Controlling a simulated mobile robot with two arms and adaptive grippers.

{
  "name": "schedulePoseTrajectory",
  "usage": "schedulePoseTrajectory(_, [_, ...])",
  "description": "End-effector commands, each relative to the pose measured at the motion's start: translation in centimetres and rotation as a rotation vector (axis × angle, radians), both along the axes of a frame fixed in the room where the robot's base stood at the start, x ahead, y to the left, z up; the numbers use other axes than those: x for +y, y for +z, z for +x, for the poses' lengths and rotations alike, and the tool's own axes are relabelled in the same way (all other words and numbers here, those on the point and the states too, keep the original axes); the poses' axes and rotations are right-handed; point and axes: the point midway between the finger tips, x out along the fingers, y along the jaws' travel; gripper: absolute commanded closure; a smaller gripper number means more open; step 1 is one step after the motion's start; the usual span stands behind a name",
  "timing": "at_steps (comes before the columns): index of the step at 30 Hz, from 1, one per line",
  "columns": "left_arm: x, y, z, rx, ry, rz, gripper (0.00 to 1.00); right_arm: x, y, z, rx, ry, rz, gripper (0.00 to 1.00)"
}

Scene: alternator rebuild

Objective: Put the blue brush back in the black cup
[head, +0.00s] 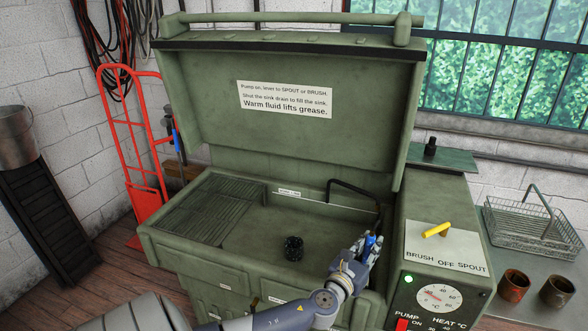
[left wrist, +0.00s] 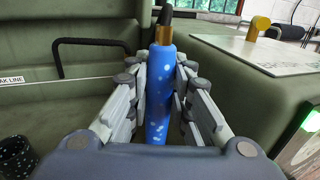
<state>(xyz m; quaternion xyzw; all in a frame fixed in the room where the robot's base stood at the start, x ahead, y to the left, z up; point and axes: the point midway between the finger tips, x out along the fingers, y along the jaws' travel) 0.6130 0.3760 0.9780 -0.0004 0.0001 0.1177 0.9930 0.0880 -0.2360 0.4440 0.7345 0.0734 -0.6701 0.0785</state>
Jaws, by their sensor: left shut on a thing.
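My left gripper (head: 367,252) is shut on the blue brush (left wrist: 159,95), over the front right part of the sink. In the left wrist view the brush stands between the fingers, its brass collar and dark tip pointing up and away. In the head view only a little of the blue brush (head: 370,242) shows between the fingers. A small black, speckled, cup-like thing (head: 293,248) stands on the sink floor, left of the gripper and apart from it. It is partly cut off in the left wrist view (left wrist: 16,158). My right gripper is not in view.
The green parts washer has its lid (head: 290,150) raised. A black bent spout (head: 352,190) rises at the sink's back right. The control box with a yellow lever (head: 437,230) stands right of the gripper. A ribbed shelf (head: 210,208) fills the sink's left side.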

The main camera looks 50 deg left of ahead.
Motion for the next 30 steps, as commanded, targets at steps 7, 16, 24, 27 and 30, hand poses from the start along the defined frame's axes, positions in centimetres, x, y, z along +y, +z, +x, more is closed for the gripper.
schedulePoseTrajectory(7, [0.0,-1.5,0.0,-0.001,0.0,0.001,1.0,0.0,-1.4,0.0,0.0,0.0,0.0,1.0])
schedulePoseTrajectory(16, [0.0,-3.0,0.0,-0.001,0.0,0.001,1.0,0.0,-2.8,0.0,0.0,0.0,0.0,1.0])
schedulePoseTrajectory(24, [0.0,-4.3,0.0,-0.001,0.0,0.0,1.0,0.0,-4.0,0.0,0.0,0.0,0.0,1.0])
schedulePoseTrajectory(27, [0.0,-4.8,0.0,0.0,0.0,0.0,1.0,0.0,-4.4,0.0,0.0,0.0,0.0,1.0])
schedulePoseTrajectory(30, [0.0,-5.3,0.0,0.0,0.0,0.0,1.0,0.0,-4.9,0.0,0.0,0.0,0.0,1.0])
